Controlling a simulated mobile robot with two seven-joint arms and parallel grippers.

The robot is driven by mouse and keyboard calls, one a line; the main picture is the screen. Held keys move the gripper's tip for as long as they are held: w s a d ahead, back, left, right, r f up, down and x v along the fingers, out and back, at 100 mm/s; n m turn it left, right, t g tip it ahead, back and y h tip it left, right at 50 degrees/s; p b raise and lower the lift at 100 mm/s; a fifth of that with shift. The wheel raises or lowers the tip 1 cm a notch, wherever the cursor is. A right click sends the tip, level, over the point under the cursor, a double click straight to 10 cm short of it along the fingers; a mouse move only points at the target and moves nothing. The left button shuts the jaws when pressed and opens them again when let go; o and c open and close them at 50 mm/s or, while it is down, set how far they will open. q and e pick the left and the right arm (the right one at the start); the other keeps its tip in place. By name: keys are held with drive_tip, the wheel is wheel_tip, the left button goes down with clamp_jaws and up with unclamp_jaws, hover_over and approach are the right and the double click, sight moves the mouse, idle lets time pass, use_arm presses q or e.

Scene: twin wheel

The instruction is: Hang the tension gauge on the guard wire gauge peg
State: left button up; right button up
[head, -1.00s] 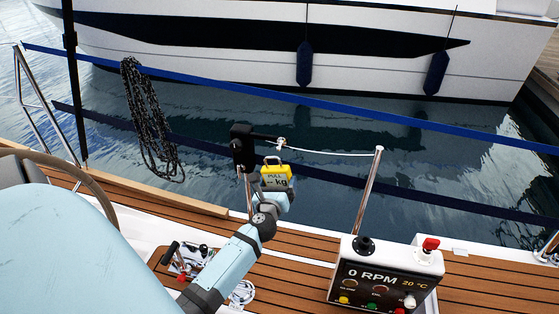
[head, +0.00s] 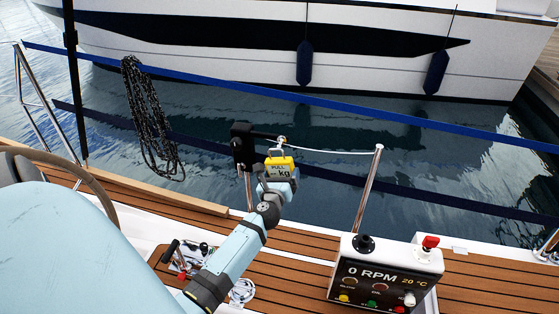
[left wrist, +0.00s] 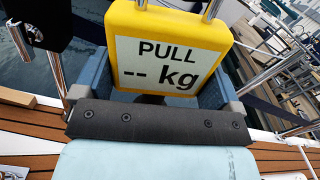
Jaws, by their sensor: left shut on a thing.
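The tension gauge (head: 280,168) is a yellow block with a pale label reading "PULL -- kg". It fills the top of the left wrist view (left wrist: 170,52), where two metal bars rise from its top and run out of the picture. My left gripper (head: 277,186) is shut on the gauge from below, with a finger on each side. The guard wire (head: 330,153) runs from a post to a small fitting (head: 282,141) at the end of a dark arm, apparently the gauge peg. The gauge is just below that fitting; I cannot tell whether they touch. My right gripper is not in view.
A black bracket (head: 243,148) on a post stands just left of the gauge. A metal stanchion (head: 369,190) rises to its right.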

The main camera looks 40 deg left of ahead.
use_arm(q)
drive_tip(key=shift+w+a, duration=0.2)
drive_tip(key=shift+w, duration=0.15)
drive_tip(key=shift+x, duration=2.05)
idle(1.2)
drive_tip(key=shift+w+a+f+b, duration=0.25)
drive_tip(key=shift+w+f+b, duration=0.2)
drive_tip(key=shift+f+b, duration=0.1)
idle(0.5)
drive_tip(key=shift+w+f+b, duration=0.1)
drive_tip(key=shift+f+b, duration=0.2)
drive_tip(key=shift+b, duration=0.05)
idle(1.0)
drive_tip(key=o, duration=1.1)
drive_tip(key=v, duration=1.2)
